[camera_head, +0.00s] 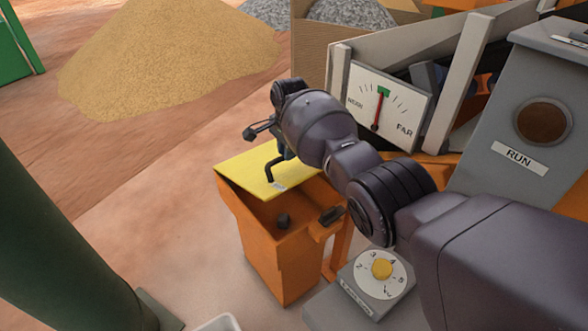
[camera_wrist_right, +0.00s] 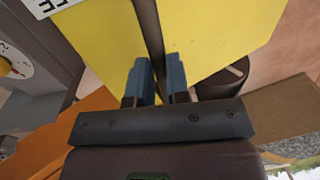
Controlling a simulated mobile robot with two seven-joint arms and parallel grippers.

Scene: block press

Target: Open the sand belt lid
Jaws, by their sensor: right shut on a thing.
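The yellow lid (camera_head: 250,168) sits over the back part of an orange bin (camera_head: 275,262). The bin's front part is uncovered, with a dark lump inside. A dark bent handle (camera_head: 271,172) stands on the lid, beside a small label. My right gripper (camera_wrist_right: 158,78) is shut on the dark handle bar (camera_wrist_right: 147,25), with one blue-grey finger on each side, and the yellow lid (camera_wrist_right: 205,35) lies beyond. In the head view my right wrist and forearm reach over the bin and hide part of the lid's right side. My left gripper is not in view.
A grey box with a numbered dial (camera_head: 382,269) stands right of the bin. Behind are a NEAR–FAR gauge (camera_head: 385,108), a grey RUN panel (camera_head: 519,157) and a sand pile (camera_head: 170,60). The ground left of the bin is clear.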

